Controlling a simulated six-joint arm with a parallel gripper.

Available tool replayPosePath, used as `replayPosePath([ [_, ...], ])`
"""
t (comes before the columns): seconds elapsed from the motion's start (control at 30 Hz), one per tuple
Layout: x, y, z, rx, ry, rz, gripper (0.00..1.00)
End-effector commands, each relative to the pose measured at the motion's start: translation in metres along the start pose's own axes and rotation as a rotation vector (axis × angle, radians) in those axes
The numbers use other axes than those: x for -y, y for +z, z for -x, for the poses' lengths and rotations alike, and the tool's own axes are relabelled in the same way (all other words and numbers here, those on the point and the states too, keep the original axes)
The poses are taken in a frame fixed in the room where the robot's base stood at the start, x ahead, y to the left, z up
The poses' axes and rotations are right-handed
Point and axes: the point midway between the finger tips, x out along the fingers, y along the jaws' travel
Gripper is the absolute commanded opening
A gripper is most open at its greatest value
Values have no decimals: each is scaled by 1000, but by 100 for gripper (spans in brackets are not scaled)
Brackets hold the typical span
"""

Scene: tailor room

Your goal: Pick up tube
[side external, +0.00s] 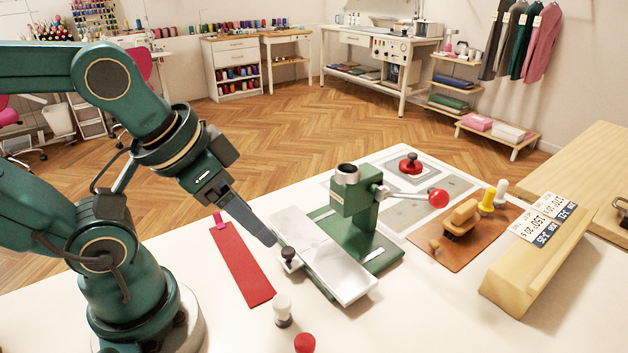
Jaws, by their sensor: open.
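No thing in the side external view is plainly a tube. A small piece with a pale cylindrical top and dark lower end (283,308) stands upright on the white table. A short dark-rimmed cylinder (347,170) tops the green hand press (354,200). I cannot tell if either is the tube. My gripper (275,243) reaches down over the table, open, seen nearly edge-on. Its tip is close to a dark knob (288,253) at the left corner of the press's silver plate (340,275). I cannot tell if they touch. Nothing shows held.
A red strip (240,262) lies left of the press. A red round piece (305,343) is at the front edge. The press's red-balled lever (437,198) sticks out right. A brown mat (470,258) with tools and a wooden block (535,265) with labels lie right.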

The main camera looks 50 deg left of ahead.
Motion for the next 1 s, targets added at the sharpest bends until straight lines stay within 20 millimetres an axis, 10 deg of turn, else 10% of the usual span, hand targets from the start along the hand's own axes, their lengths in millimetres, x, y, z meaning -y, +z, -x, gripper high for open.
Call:
replayPosePath([
  [0.5,-11,0,-42,59,-50,346,70],
  [1.0,-42,43,-79,222,-76,179,70],
])
